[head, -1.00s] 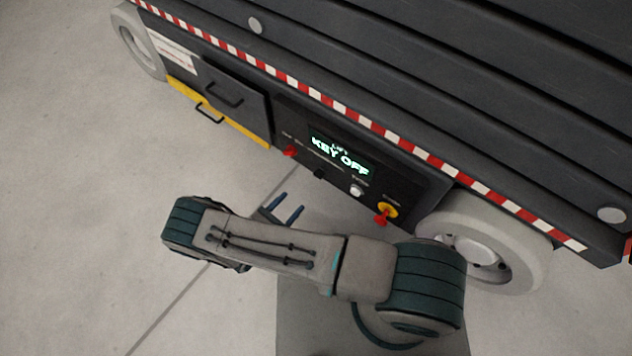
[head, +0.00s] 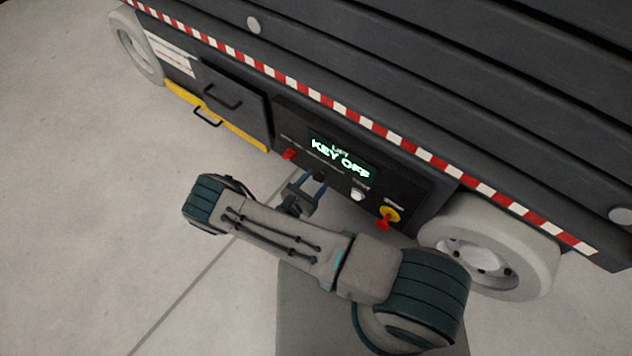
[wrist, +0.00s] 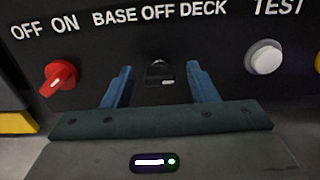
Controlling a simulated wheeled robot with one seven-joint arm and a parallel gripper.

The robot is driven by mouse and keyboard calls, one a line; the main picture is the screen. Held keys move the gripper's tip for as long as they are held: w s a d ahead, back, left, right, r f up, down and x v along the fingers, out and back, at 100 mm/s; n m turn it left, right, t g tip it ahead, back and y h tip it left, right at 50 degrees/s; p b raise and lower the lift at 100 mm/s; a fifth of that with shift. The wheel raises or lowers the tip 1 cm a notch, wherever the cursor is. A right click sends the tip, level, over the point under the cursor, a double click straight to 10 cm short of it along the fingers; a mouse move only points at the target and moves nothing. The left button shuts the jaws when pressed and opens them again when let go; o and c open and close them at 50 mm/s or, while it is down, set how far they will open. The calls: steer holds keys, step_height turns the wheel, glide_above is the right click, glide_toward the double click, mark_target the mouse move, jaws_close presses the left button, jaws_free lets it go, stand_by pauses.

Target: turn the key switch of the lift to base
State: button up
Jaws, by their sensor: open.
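The black key switch (wrist: 159,73) is on the lift's dark control panel (head: 415,186), under the label BASE OFF DECK (wrist: 160,14). It sits under the middle word, OFF, in the wrist view. My gripper (wrist: 160,82) is open, with its two blue fingers on either side of the key in that view. I cannot tell whether the fingertips reach the key's depth; no finger visibly touches it. In the head view my gripper (head: 309,184) is in front of the panel and largely covers the key.
A red OFF/ON switch (wrist: 61,76) is left of the key. A white TEST button (wrist: 264,57) is to the right. A red emergency knob on a yellow base (head: 388,217) is further right, near the wheel (head: 490,255). A yellow-edged drawer (head: 225,120) is left of the panel.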

steer(key=shift+w+d, duration=0.1)
steer(key=shift+w, duration=0.05)
steer(key=shift+c, duration=0.3)
steer(key=c, duration=0.9)
steer(key=shift+n, duration=0.4)
steer(key=shift+f+n+b, duration=0.1)
steer(key=shift+n+b, duration=0.7)
steer(key=shift+n, duration=3.3)
